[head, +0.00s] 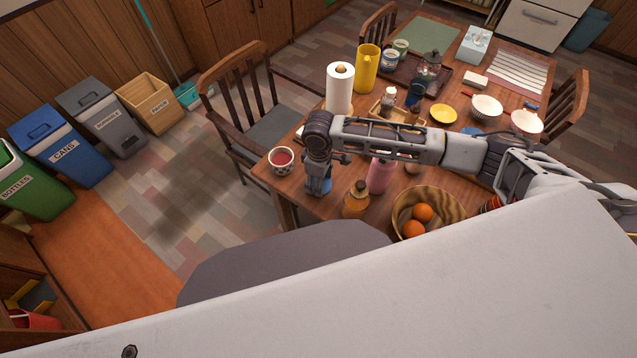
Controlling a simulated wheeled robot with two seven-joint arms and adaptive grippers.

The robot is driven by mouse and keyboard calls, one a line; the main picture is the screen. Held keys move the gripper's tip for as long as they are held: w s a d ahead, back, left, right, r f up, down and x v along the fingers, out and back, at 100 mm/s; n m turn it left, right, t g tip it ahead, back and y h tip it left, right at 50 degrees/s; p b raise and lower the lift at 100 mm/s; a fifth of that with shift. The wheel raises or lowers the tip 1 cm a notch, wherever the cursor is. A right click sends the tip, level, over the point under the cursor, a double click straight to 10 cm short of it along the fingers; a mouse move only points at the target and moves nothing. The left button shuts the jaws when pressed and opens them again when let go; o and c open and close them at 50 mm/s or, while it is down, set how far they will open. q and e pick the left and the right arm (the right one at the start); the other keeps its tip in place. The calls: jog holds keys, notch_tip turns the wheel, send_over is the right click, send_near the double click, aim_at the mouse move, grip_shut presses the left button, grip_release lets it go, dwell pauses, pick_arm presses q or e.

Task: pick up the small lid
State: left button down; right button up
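I cannot pick out the small lid for certain. My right arm comes in from the right over the table, and its gripper (318,180) points down at the table's near left part. A blue thing (318,187) shows at the gripper's fingers. I cannot tell whether it is held, behind the fingers, or a lid at all. The fingers are too small and too covered to show whether they are open or shut. My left gripper is not in view.
On the table (262,168), a patterned bowl with red contents (281,160) is left of the gripper. An orange-brown bottle (356,200), a pink bottle (379,175) and a wooden fruit bowl (440,200) are right of it. A paper towel roll (340,90) stands behind.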

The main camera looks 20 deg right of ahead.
jog(key=shift+s, duration=0.1)
jog(key=c, duration=0.5)
jog(key=shift+f, duration=0.1)
jog(key=shift+c, duration=0.7)
